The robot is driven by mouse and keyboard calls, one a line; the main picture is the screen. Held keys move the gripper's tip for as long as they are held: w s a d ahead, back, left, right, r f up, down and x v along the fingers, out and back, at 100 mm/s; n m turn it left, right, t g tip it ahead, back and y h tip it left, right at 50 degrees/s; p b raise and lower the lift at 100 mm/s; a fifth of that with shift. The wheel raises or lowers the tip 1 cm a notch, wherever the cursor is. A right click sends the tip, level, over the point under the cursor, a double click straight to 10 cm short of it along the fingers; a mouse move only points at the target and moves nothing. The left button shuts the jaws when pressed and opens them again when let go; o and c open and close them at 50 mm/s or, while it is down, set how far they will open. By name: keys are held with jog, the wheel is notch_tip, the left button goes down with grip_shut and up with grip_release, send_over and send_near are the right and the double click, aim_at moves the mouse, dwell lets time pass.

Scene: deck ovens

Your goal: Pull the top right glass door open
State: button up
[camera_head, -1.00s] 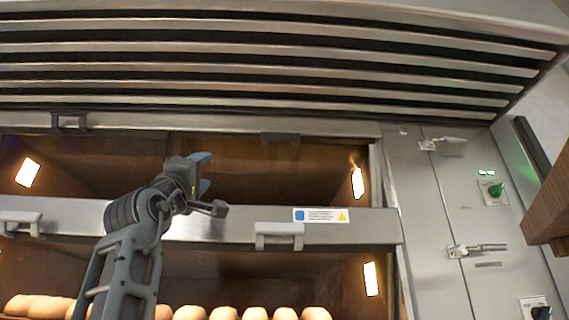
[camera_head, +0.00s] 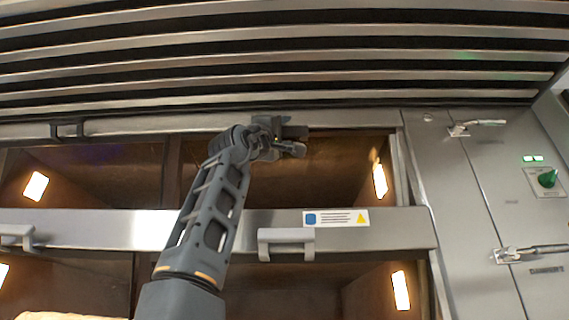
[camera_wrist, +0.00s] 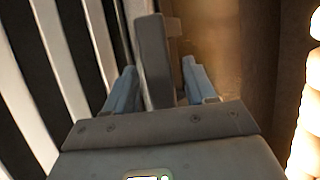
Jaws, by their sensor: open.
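The top right glass door (camera_head: 335,172) of the deck oven is shut, with a lit interior behind it. Its dark bar handle (camera_head: 296,132) is at the door's top edge, partly covered by my gripper (camera_head: 277,130). In the wrist view the handle (camera_wrist: 153,50) stands upright in the picture, between the two blue fingers of my gripper (camera_wrist: 158,68). The fingers are open, one on each side of the handle, with a visible gap on the right side. The left finger is closer to it; I cannot tell whether it touches.
Slatted metal vents (camera_head: 300,65) overhang just above the door. Below is a steel bar with a pale handle (camera_head: 286,242) and a label (camera_head: 336,218). The top left door has its own handle (camera_head: 68,131). A control panel with a green knob (camera_head: 547,178) is at right.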

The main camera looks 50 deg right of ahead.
jog(key=shift+d+r, duration=0.3)
jog(key=shift+c, duration=0.2)
grip_shut()
dwell(0.3)
